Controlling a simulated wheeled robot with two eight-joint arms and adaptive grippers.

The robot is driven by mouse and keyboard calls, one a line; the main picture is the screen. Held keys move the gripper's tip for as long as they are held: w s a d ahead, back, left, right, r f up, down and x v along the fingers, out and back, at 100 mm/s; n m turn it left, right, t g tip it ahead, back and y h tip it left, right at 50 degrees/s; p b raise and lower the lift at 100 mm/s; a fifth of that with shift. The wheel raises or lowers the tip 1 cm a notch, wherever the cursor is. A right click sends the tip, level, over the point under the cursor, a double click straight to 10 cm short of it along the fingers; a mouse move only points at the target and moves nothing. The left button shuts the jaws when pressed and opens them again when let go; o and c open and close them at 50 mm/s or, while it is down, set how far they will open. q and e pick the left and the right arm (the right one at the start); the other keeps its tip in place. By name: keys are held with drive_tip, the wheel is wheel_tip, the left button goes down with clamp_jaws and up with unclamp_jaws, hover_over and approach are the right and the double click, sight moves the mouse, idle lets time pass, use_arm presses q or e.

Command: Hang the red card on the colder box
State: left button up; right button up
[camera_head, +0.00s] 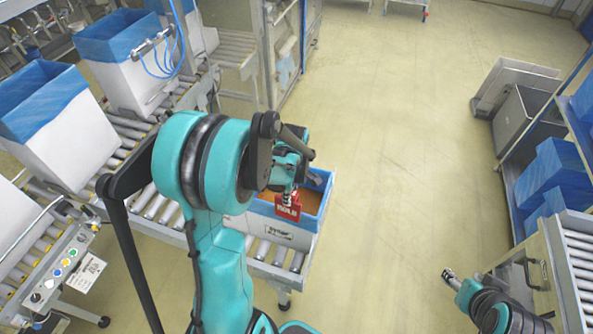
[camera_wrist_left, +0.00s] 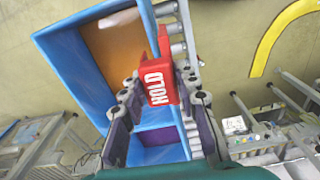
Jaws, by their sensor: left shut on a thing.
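The red card (camera_head: 288,207), lettered "HOLD", is at the near side of a blue-lined box (camera_head: 297,237) on the roller conveyor. In the left wrist view the card (camera_wrist_left: 155,86) stands between the fingers of my left gripper (camera_wrist_left: 158,98), which is shut on it. It overlaps the box's blue rim there; I cannot tell whether it touches the rim. In the head view my left gripper (camera_head: 288,188) is over the box, partly hidden by my arm. My right gripper (camera_head: 448,274) is at lower right, away from the boxes, its fingers too small to read.
Tall white boxes with blue liners (camera_head: 55,125) stand on rollers at left. A control panel (camera_head: 60,268) is at lower left. A shelf with blue-lined bins (camera_head: 550,170) and a grey bin (camera_head: 520,115) stand at right. The floor between is clear. No temperature reading is legible.

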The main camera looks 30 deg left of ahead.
use_arm(q)
drive_tip(key=shift+w+a+r+n, duration=0.1)
drive_tip(key=shift+a+r+n, duration=0.05)
drive_tip(key=shift+a+n, duration=0.15)
drive_tip(key=shift+w, duration=0.2)
drive_tip(key=shift+f, duration=0.3)
drive_tip(key=shift+s+f+b, duration=0.15)
drive_tip(key=shift+f+b, duration=0.6)
drive_tip(key=shift+f, duration=0.1)
wheel_tip(320, 180, down, 7)
drive_tip(key=b, duration=0.6)
drive_tip(key=shift+f, duration=0.2)
use_arm(e)
wheel_tip(320, 180, down, 7)
drive_tip(key=shift+w+f, duration=0.2)
drive_tip(key=shift+w, duration=0.15)
use_arm(q)
drive_tip(key=o, duration=1)
drive_tip(key=shift+r, duration=0.1)
